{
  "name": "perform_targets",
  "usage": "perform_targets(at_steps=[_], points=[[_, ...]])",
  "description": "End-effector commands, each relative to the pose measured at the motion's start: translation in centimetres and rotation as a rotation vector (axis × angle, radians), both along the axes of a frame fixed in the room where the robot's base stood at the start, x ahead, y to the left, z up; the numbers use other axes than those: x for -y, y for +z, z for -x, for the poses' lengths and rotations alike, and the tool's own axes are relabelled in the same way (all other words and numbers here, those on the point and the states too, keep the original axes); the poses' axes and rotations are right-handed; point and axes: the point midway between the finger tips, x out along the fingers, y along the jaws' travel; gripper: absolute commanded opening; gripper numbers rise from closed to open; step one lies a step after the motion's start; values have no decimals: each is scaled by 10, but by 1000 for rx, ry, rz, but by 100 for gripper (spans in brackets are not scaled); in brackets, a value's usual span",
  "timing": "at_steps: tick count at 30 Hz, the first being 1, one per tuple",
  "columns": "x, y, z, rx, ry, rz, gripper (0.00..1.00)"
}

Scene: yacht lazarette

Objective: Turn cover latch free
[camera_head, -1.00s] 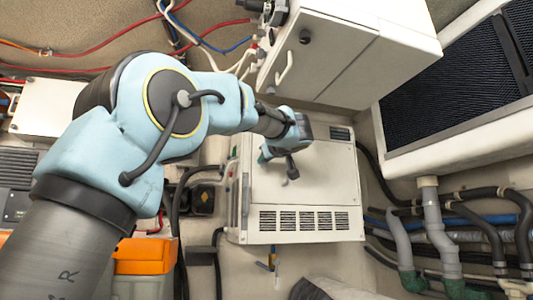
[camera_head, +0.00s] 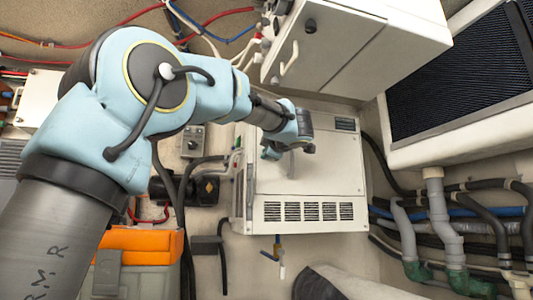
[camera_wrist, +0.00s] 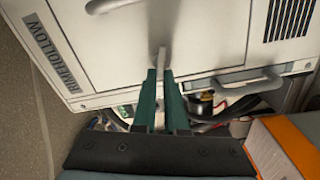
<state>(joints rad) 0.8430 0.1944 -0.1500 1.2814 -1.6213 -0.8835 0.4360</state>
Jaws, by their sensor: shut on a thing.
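The white cover (camera_head: 330,175) is the front panel of a box with a row of vent slots along its lower edge. In the wrist view the cover (camera_wrist: 110,50) fills the upper part, with a printed label at left. A small pale latch (camera_wrist: 162,57) stands out from the cover near its edge. My gripper (camera_wrist: 160,72) has its two green fingers closed in on the latch, one on each side at the tips. In the head view my gripper (camera_head: 288,150) is at the upper middle of the cover and hides most of the latch.
A white cabinet (camera_head: 350,45) with a handle hangs above the box. Pipes and hoses (camera_head: 445,230) run at the right, below a dark grille (camera_head: 465,85). An orange-topped case (camera_head: 140,240) stands at lower left. A curved grey handle (camera_wrist: 110,4) is on the panel.

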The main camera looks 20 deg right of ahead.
Motion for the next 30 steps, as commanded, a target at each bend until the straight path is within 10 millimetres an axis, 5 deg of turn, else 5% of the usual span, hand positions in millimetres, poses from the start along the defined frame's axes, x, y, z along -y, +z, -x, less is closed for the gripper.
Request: perform_targets(at_steps=[13,30], points=[[5,-10,1,-37,-11,265,0],[6,-8,2,-43,-15,322,0]])
